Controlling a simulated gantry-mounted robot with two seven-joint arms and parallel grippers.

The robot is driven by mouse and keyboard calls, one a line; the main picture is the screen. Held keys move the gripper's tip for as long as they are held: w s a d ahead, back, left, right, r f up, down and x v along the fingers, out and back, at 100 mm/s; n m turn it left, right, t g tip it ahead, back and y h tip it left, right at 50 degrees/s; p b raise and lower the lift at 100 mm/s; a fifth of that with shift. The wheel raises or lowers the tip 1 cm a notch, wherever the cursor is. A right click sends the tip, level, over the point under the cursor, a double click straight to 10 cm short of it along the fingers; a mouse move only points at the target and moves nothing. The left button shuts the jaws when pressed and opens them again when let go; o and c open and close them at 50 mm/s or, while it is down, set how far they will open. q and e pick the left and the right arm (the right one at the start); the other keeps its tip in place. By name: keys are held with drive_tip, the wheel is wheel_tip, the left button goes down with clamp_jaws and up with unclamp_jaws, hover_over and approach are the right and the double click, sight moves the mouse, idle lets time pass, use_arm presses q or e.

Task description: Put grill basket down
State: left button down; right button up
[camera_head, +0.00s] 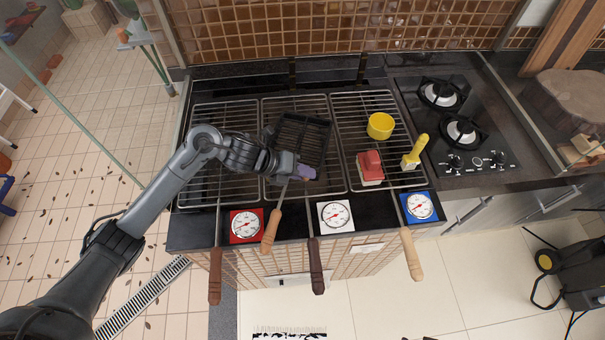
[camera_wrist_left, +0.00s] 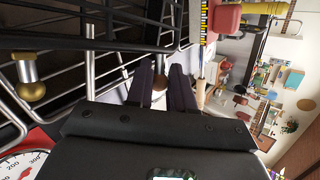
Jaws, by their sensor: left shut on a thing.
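The grill basket is a dark rectangular wire tray (camera_head: 303,138) lying over the middle grate. A thin metal rod runs from its near side to an orange-brown wooden handle (camera_head: 271,231) pointing toward the front. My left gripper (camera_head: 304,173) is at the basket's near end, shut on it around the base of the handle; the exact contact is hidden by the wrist. In the left wrist view the two dark fingers (camera_wrist_left: 167,88) are close together, with dark wire bars above them. Whether the basket rests fully on the grate cannot be told. My right gripper is not in view.
The left grate (camera_head: 222,112) is clear beside my arm. Several wooden grate handles stick out in front. Gas burners (camera_head: 460,131) are at right.

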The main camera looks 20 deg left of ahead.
use_arm(q)
drive_tip(key=shift+f, duration=0.6)
drive_tip(key=c, duration=1)
unclamp_jaws()
drive_tip(key=shift+r, duration=0.1)
drive_tip(key=shift+s+a+r, duration=0.1)
drive_tip(key=shift+a, duration=0.1)
drive_tip(key=v, duration=1.1)
drive_tip(key=shift+s+a+r, duration=0.1)
drive_tip(key=shift+s+r, duration=0.05)
drive_tip(key=shift+r, duration=0.1)
